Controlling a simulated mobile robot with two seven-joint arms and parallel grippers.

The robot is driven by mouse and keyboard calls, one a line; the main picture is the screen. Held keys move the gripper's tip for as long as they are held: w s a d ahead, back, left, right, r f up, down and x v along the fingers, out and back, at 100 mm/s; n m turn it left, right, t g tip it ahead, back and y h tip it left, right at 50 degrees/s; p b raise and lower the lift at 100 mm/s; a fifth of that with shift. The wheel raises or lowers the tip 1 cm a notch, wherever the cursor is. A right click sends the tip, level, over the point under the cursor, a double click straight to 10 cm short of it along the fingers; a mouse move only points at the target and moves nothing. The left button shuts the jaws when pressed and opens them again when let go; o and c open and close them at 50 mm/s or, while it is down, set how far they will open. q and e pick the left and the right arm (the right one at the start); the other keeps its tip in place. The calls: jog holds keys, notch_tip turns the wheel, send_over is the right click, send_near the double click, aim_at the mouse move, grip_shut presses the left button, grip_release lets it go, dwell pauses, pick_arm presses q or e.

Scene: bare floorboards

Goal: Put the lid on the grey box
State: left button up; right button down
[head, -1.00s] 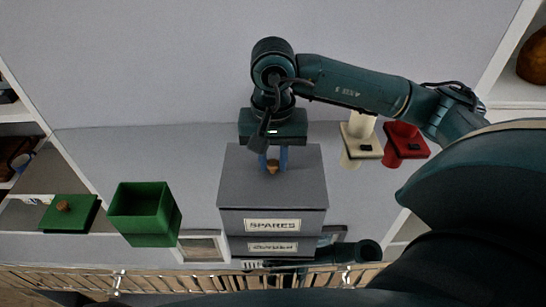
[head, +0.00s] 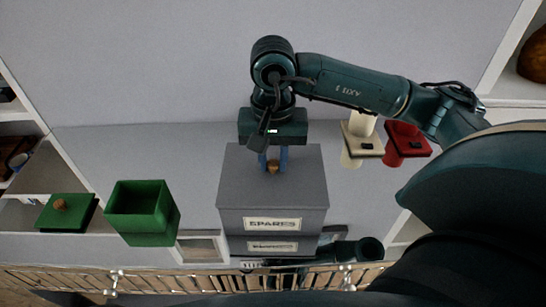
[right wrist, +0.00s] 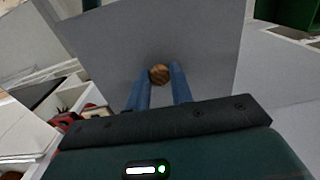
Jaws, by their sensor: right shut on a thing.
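The grey box (head: 237,222) with a "SPARES" label stands upright on the glossy surface, which mirrors its front. Its flat grey lid (head: 240,180) with a wooden knob (head: 273,167) lies over the top of the box, roughly lined up with it. I cannot tell whether it rests fully on the rim. My right gripper (head: 273,160) comes from above, its blue fingers shut on the knob. In the right wrist view the knob (right wrist: 159,74) sits at the fingertips, with the grey lid (right wrist: 205,45) beyond. The box's inside is hidden.
An open green box (head: 142,211) and a green lid (head: 66,211) with a wooden knob stand to the left. A cream object (head: 362,140) and a red object (head: 407,138) stand to the right, near my right arm. A slatted rail (head: 200,279) runs along the bottom.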

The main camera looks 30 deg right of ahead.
dwell(0.3)
jog(key=c, duration=1.1)
grip_release()
jog(key=shift+c, duration=0.2)
jog(key=shift+o, duration=0.5)
jog(key=o, duration=0.4)
jog(key=shift+r+p, duration=0.55)
jog(key=shift+r, duration=0.45)
jog(key=shift+r+p, duration=1.3)
jog(key=shift+r, duration=1.25)
